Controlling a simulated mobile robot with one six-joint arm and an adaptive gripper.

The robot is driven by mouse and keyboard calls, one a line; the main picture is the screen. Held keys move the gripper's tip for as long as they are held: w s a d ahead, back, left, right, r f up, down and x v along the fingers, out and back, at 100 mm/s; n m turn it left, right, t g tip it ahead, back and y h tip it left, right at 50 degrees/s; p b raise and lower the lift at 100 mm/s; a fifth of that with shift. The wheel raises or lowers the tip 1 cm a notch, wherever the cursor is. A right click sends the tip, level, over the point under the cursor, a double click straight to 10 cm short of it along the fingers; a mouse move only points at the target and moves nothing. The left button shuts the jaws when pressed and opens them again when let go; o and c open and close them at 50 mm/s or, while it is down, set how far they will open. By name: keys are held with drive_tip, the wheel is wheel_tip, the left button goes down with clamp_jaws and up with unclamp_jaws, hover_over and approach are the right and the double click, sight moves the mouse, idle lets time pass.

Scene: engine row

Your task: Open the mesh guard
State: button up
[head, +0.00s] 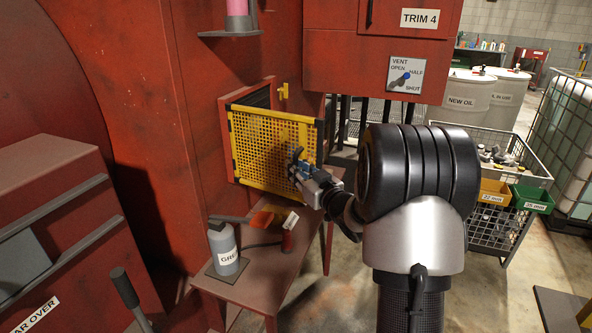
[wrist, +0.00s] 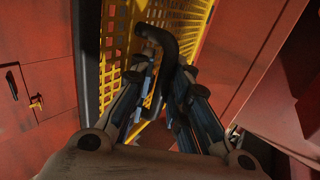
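The mesh guard (head: 262,148) is a yellow perforated panel with a yellow frame on the red machine. It stands swung out at an angle, with part of the dark framed opening (head: 258,97) showing behind its top. In the wrist view the yellow mesh (wrist: 118,35) rises beyond the fingers. A bent black handle (wrist: 172,45) on the guard runs down between the fingers. My gripper (head: 300,166) is at the guard's lower right front. In the wrist view my gripper (wrist: 163,88) has its fingers close on both sides of the handle, seemingly shut on it.
A yellow latch piece (head: 284,90) sits on the red wall above the guard. A wire cage (head: 490,225) stands to the right.

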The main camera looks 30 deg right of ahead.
drive_tip(key=shift+o, duration=1.3)
drive_tip(key=shift+w+a+r, duration=0.1)
drive_tip(key=s, duration=1.2)
drive_tip(key=s+a+r+m+g+h, duration=0.1)
drive_tip(key=s+a+r+g+h, duration=0.1)
drive_tip(key=s+a+g+h, duration=0.35)
drive_tip(key=s+a+f+g+y, duration=0.2)
drive_tip(key=s+a+g, duration=0.2)
drive_tip(key=s+a, duration=0.5)
drive_tip(key=s+a+f+g+y, duration=0.2)
drive_tip(key=s+a+g+y, duration=0.1)
drive_tip(key=s+a, duration=0.6)
drive_tip(key=s+g, duration=0.1)
drive_tip(key=s, duration=0.3)
drive_tip(key=shift+f+n, duration=0.2)
drive_tip(key=shift+n, duration=0.2)
